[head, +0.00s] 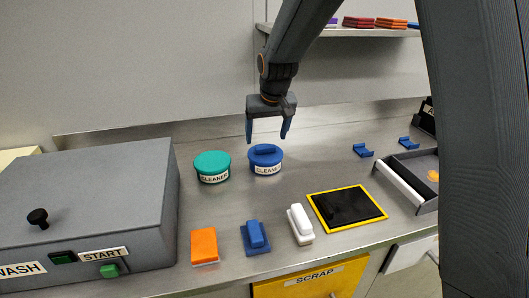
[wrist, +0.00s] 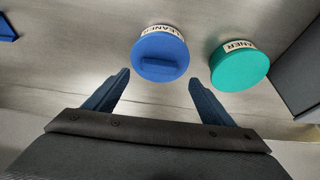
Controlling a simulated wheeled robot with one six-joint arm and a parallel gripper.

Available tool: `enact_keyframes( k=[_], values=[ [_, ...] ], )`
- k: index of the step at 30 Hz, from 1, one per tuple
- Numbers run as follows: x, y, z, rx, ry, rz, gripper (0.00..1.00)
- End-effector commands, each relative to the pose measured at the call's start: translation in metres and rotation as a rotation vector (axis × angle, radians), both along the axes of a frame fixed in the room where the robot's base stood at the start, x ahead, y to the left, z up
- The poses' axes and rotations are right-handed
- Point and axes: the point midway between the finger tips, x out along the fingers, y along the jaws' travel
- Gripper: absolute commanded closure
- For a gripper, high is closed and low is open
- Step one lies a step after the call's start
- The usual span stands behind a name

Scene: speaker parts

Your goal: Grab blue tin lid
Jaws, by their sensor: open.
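The blue tin lid (head: 266,151) is a round lid with a raised bar handle. It sits on a tin labelled CLEANER (head: 267,168) on the steel counter. In the wrist view the blue lid (wrist: 160,57) lies just beyond the fingertips, roughly midway between them. My gripper (head: 267,138) is open and empty, with its fingers pointing down above or slightly behind the lid; the exact gap is hard to tell. The two blue fingers also show in the wrist view (wrist: 158,78), apart from the lid.
A teal-lidded CLEANER tin (head: 212,167) stands close on the left. A grey wash box (head: 90,205) is further left. An orange sponge (head: 204,246), blue brush (head: 255,238) and white brush (head: 300,224) lie in front. A yellow-framed black mat (head: 347,208) is at right.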

Motion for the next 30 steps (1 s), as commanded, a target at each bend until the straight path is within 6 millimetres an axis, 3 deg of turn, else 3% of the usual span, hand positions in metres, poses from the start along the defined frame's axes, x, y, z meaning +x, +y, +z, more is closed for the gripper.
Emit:
enact_keyframes(
  k=[10, 20, 27, 30],
  values=[
    [0.013, 0.002, -0.04, -0.001, 0.003, 0.001, 0.23],
    [0.016, 0.004, -0.046, 0.0, 0.0, 0.002, 0.23],
    [0.015, 0.004, -0.045, 0.0, 0.001, 0.003, 0.64],
    [0.015, 0.004, -0.045, 0.0, 0.001, 0.003, 0.68]
  ],
)
